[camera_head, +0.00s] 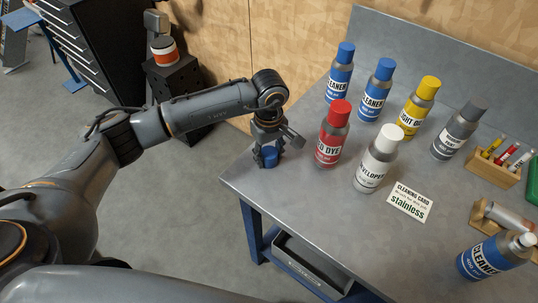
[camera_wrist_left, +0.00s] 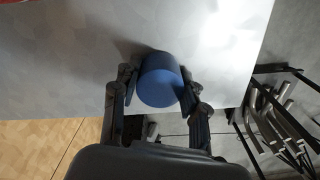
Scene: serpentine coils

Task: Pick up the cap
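The blue cap (camera_head: 269,156) is at the left end of the grey workbench, near its edge. My left gripper (camera_head: 267,150) points down over it, with a finger on either side. In the left wrist view the cap (camera_wrist_left: 159,82) sits between the two fingertips (camera_wrist_left: 160,85), and both pads appear to touch its sides. I cannot tell whether the cap rests on the bench or is slightly raised. A blue cleaner bottle (camera_head: 490,256) with a bare pale nozzle lies or leans at the front right. My right gripper is not in view.
The red bottle (camera_head: 332,136) stands close to the right of my left gripper, with the white-capped bottle (camera_head: 377,160) beyond it. Blue-, yellow- and grey-capped bottles stand behind. A cleaning card (camera_head: 410,202) lies on the bench (camera_head: 310,210); the bench front-left is clear.

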